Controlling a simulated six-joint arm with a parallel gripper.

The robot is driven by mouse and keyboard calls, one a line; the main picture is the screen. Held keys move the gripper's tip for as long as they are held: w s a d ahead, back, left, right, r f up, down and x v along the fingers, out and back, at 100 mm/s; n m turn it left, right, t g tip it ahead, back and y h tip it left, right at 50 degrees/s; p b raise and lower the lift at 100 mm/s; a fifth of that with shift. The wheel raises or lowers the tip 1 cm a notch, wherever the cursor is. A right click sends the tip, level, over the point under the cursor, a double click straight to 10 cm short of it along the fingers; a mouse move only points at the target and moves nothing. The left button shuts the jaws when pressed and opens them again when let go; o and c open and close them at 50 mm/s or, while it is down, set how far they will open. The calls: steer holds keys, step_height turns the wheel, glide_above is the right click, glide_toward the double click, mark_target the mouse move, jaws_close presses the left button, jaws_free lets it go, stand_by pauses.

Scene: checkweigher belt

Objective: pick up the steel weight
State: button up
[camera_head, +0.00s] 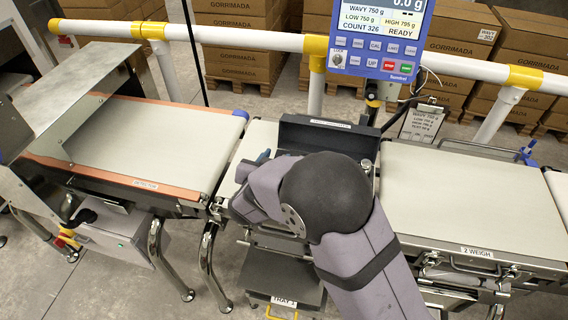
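I cannot make out the steel weight for certain. A small steel-coloured piece (367,166) shows at the right end of a dark open box (328,136), just beside my arm, but I cannot tell whether it is the weight. My arm, in a grey-purple sleeve with a black rounded joint, comes up from the bottom right and covers much of the middle section. My gripper is hidden behind the arm, so its fingers and anything in them are out of sight. A small blue bit (262,157) shows at the sleeve's upper left edge.
A pale belt (150,143) with an orange edge lies left, partly under a metal hood (75,90). The clear weigh belt (465,195) lies right. A blue display (380,35) and a white rail (250,40) stand behind. A tray (275,280) sits below.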

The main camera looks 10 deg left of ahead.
steer(key=s+h, duration=0.1)
steer(key=s+f, duration=0.1)
steer(key=s+t+h, duration=0.1)
steer(key=shift+s+a+f+m+h+b, duration=0.25)
steer(key=shift+s+m+h+b, duration=0.05)
steer(key=shift+s+m, duration=0.1)
steer(key=shift+s+d, duration=0.1)
steer(key=shift+s, duration=0.15)
steer(key=shift+p+x, duration=0.45)
steer(key=shift+x, duration=0.95)
steer(key=shift+a+p+x, duration=0.1)
steer(key=shift+p+x, duration=0.3)
steer(key=shift+x, duration=0.75)
steer(key=shift+a+p+x, duration=0.15)
steer(key=shift+p+x, duration=0.2)
steer(key=shift+x, duration=0.85)
jaws_close()
